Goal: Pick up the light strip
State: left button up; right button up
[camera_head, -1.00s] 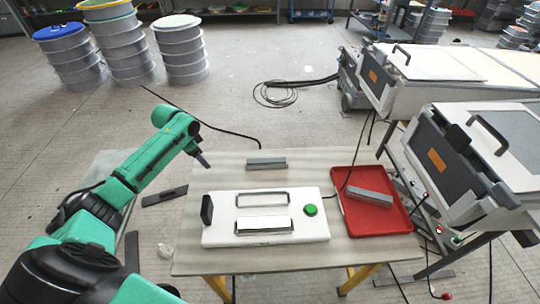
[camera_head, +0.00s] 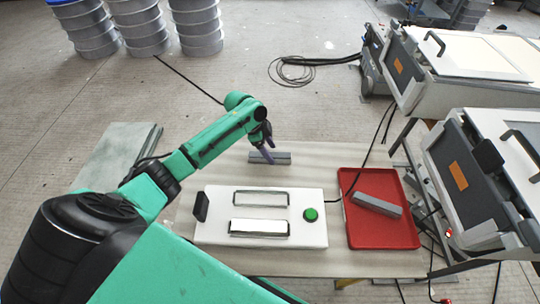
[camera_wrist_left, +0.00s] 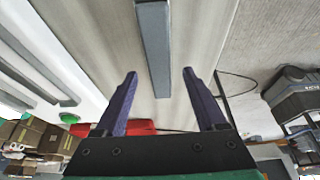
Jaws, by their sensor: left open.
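A grey strip (camera_head: 283,158) lies on the table behind the white fixture. My left gripper (camera_head: 267,157) points down at it and hides part of it. In the left wrist view the strip (camera_wrist_left: 155,45) shows lengthwise between the two open fingers of the gripper (camera_wrist_left: 160,74), with a gap on each side. The fingers are apart and hold nothing. I cannot tell how far their tips are above the table. A second grey strip (camera_head: 377,205) lies tilted in the red tray (camera_head: 382,236). My right gripper is not in view.
The white fixture (camera_head: 215,235) has two rectangular frames, a green button (camera_head: 310,214) and a black block (camera_head: 201,207). A cable runs behind the tray. Large grey-and-white machines (camera_head: 468,170) stand at the right. The table (camera_head: 325,158) is clear right of the strip.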

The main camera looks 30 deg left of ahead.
pick_arm(q)
jog(key=shift+x, duration=0.85)
grip_shut()
jog(key=shift+r, duration=0.15)
